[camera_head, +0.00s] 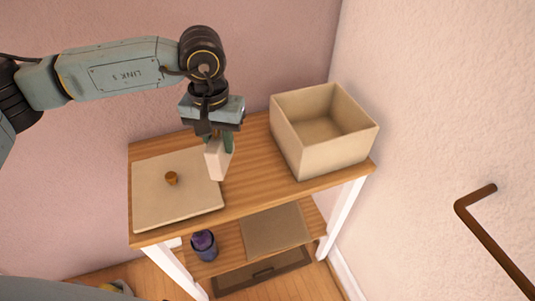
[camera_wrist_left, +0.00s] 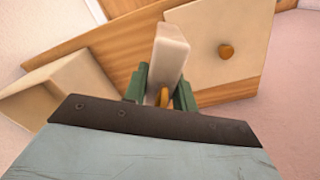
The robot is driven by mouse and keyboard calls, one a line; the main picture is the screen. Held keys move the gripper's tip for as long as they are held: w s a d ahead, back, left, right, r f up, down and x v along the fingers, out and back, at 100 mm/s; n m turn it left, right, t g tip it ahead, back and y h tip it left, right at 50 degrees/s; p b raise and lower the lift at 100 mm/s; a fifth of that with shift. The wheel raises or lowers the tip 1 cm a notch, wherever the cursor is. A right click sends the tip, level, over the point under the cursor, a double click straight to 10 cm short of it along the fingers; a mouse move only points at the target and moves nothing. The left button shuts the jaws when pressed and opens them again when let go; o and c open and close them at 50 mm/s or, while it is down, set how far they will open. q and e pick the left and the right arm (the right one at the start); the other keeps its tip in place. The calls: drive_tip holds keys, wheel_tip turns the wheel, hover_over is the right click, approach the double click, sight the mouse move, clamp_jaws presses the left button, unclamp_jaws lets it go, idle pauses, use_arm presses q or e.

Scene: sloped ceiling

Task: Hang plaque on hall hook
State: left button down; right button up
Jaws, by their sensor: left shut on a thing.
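The plaque (camera_head: 216,160) is a small pale cream slab. My left gripper (camera_head: 222,139) is shut on it and holds it over the wooden table, between the flat lid and the open box. In the left wrist view the plaque (camera_wrist_left: 170,52) juts out between the green fingers (camera_wrist_left: 161,88), with an orange loop-like part near its held end. A brown bent rod (camera_head: 487,243), which looks like the hall hook, stands out at the right wall, well apart from the plaque. My right gripper is not in view.
The wooden table (camera_head: 250,190) bears a beige square lid (camera_head: 190,205) with a brown knob at left and an open beige box (camera_head: 290,140) at right. Walls close in behind and right.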

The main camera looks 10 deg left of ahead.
use_arm(q)
drive_tip(key=n, duration=0.3)
drive_tip(key=d+n, duration=0.1)
drive_tip(key=shift+w, duration=0.25)
drive_tip(key=w+d+m, duration=0.1)
drive_tip(key=d+m, duration=0.2)
drive_tip(key=m, duration=1.4)
drive_tip(key=w+d+f+m, duration=0.1)
drive_tip(key=w+d+m, duration=0.1)
drive_tip(key=m, duration=1.4)
drive_tip(key=shift+w+d+m, duration=0.15)
drive_tip(key=shift+d+m, duration=0.25)
drive_tip(key=shift+d, duration=0.1)
drive_tip(key=shift+f, duration=0.2)
wheel_tip(320, 180, down, 10)
drive_tip(key=shift+r, duration=0.25)
